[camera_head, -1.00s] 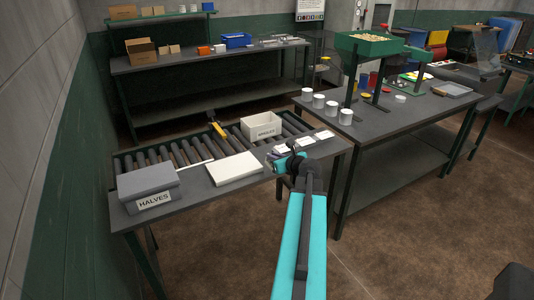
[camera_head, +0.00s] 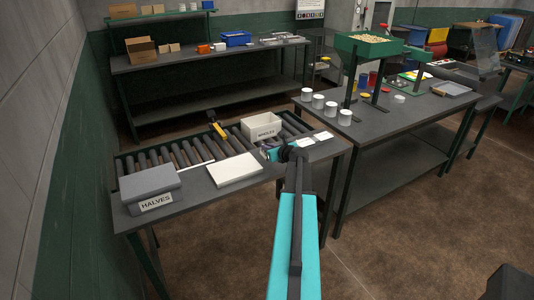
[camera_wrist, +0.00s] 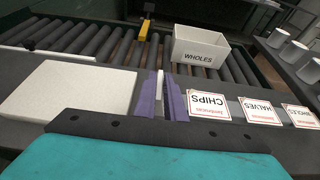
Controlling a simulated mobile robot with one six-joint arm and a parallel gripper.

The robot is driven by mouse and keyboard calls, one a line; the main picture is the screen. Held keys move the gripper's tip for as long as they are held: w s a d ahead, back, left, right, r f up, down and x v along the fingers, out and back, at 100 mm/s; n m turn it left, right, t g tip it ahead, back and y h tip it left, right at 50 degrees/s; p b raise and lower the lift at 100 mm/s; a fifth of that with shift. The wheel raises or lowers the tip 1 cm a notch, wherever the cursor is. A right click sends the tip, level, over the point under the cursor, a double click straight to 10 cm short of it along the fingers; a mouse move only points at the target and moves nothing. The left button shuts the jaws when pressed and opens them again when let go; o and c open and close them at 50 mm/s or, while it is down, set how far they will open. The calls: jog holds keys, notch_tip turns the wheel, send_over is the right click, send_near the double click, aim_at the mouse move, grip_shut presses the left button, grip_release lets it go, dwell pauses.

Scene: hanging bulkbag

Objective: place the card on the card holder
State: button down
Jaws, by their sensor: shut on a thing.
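My gripper (camera_wrist: 162,104) has purple fingers and is shut on a thin pale card (camera_wrist: 159,84), seen nearly edge-on between them in the wrist view. In the head view my gripper (camera_head: 271,153) is over the near right part of the conveyor table, and the held card cannot be made out there. Three printed cards lie flat to the right of my gripper in the wrist view: the CHIPS card (camera_wrist: 208,109), the HALVES card (camera_wrist: 260,111) and the WHOLES card (camera_wrist: 300,116). I cannot tell which thing is the card holder.
A WHOLES bin (camera_head: 262,128) stands on the roller conveyor (camera_head: 159,158) behind my gripper. A white slab (camera_head: 234,170) lies left of it, and a grey HALVES box (camera_head: 151,187) stands further left. A yellow-and-black item (camera_head: 218,128) is over the rollers. White cups (camera_head: 318,101) stand on the right table.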

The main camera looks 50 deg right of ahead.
jog(key=shift+w+d, duration=0.1)
dwell(0.3)
jog(key=shift+w+d, duration=0.3)
jog(key=shift+w, duration=0.05)
jog(key=shift+s+a+f+p, duration=0.1)
jog(key=shift+f+p, duration=0.65)
jog(key=shift+f, duration=1.05)
jog(key=c, duration=1.8)
grip_release()
jog(key=shift+s, duration=0.1)
jog(key=b+v, duration=0.3)
jog(key=v, duration=0.8)
jog(key=shift+s+a, duration=0.2)
jog(key=shift+s, duration=0.1)
jog(key=shift+r, duration=0.15)
